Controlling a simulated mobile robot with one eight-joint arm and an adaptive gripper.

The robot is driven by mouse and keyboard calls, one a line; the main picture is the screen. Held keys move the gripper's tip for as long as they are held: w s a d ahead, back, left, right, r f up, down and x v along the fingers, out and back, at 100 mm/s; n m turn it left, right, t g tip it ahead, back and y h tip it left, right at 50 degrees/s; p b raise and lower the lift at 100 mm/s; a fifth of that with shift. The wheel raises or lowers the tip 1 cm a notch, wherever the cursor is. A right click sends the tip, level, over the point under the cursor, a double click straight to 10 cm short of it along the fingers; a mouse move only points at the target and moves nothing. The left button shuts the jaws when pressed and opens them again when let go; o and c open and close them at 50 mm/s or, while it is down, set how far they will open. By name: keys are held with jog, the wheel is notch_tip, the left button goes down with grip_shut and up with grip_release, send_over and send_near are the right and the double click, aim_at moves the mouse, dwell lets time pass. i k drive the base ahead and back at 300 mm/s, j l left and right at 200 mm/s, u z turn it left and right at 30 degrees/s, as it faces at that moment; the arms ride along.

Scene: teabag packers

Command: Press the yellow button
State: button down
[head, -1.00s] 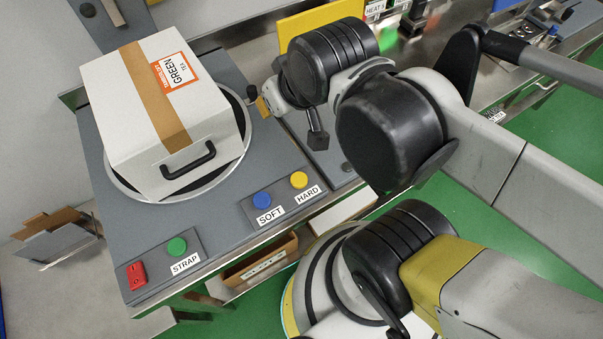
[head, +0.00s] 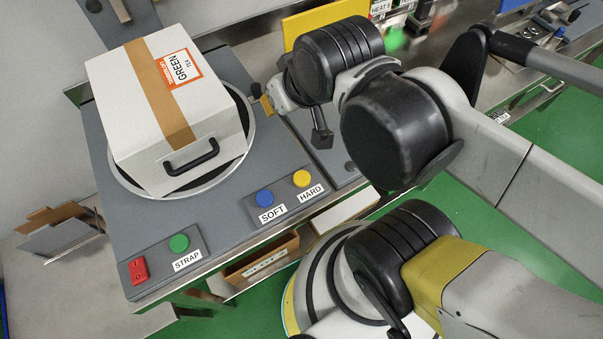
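The yellow button (head: 302,178) sits on the grey panel at the front right of the machine top, above the label HARD. It stands up from the panel, and nothing covers it. A blue button (head: 264,198) labelled SOFT is just left of it. My gripper (head: 294,120) is at the end of the arm, above the yellow button in the picture and apart from it. A dark finger-like part points down on its right side. My wrist partly hides the gripper, so its opening is unclear.
A white GREEN TEA box (head: 140,150) with a brown strap sits on the round turntable (head: 180,190). A green STRAP button (head: 179,243) and a red switch (head: 138,270) are at the front left. A yellow panel (head: 318,28) stands behind my wrist.

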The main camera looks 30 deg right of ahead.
aim_at(302, 178)
jog(key=k+j+z, duration=0.25)
jog(key=j, duration=0.3)
jog(key=k+j+z, duration=0.2)
jog(key=j, duration=0.3)
jog(key=k+j+z, duration=0.25)
jog(key=j, duration=0.2)
jog(key=k, duration=0.05)
